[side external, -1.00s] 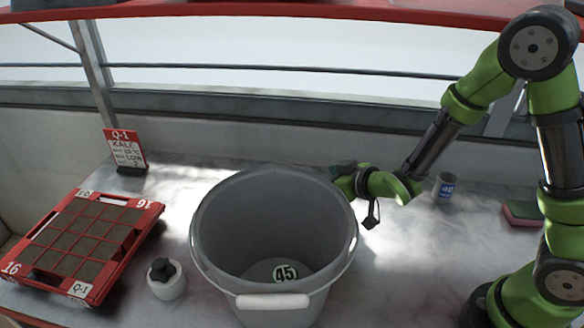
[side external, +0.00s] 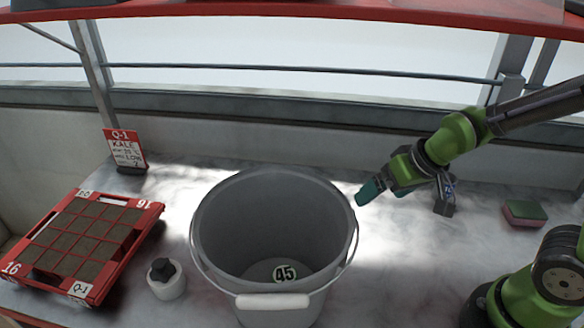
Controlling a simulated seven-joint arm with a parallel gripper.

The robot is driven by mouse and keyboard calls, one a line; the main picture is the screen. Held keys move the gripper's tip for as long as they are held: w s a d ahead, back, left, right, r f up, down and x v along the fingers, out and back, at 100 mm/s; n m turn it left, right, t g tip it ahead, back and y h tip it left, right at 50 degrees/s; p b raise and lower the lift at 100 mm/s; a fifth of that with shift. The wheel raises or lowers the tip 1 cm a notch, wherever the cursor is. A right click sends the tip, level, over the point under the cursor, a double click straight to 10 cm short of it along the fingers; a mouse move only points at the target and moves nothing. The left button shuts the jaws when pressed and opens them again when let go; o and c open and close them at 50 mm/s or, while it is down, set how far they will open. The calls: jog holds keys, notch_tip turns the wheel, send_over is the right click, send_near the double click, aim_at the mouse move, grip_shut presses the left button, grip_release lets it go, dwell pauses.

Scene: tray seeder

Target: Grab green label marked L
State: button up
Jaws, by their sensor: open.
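No green label marked L can be made out in this view. My gripper (side external: 371,191) is just right of the grey bucket's rim, above the table, with its teal tip pointing down and left. It is open, and I see nothing held in it. A dark part of my wrist hangs down to its right. A small cup (side external: 451,186) with blue on it is mostly hidden behind that part.
The large grey bucket (side external: 215,235), with a "45" marking (side external: 285,273) inside, stands in the middle. A green-and-red sponge (side external: 524,213) lies at right.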

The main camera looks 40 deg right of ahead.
jog(key=s+r+m, duration=0.1)
jog(key=s+r, duration=0.5)
jog(key=r, duration=0.2)
jog(key=shift+y, duration=0.4)
jog(key=r, duration=0.1)
jog(key=r+t, duration=0.1)
jog(key=shift+s+d+r+m, duration=0.3)
jog(key=shift+r, duration=0.05)
jog(key=shift+c, duration=0.3)
jog(key=shift+r+t, duration=0.3)
jog(key=shift+c, duration=1.3)
jog(key=shift+d, duration=0.1)
jog(key=c, duration=0.6)
